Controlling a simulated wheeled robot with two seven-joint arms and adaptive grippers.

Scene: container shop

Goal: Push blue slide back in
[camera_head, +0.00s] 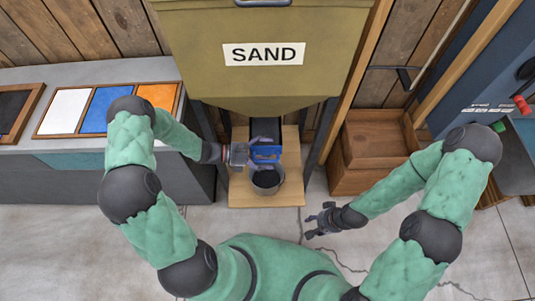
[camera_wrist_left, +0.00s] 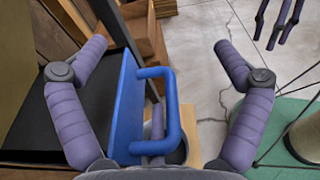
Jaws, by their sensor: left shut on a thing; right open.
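The blue slide (camera_head: 266,152) is at the mouth of the dark chute below the sand hopper (camera_head: 262,75). In the left wrist view it shows as an upright blue plate (camera_wrist_left: 124,105) with a U-shaped handle (camera_wrist_left: 173,108). My left gripper (camera_head: 256,152) comes in from the left and is shut on the blue slide, with purple fingers on either side of it. The exact contact is partly hidden. My right gripper (camera_head: 320,221) is open and empty above the floor to the right.
A grey bucket (camera_head: 267,187) stands just below the slide on a wooden board (camera_head: 290,192). Wooden crates (camera_head: 370,145) are at the right. A counter (camera_head: 70,150) with white, blue and orange panels is at the left. The floor in front is clear.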

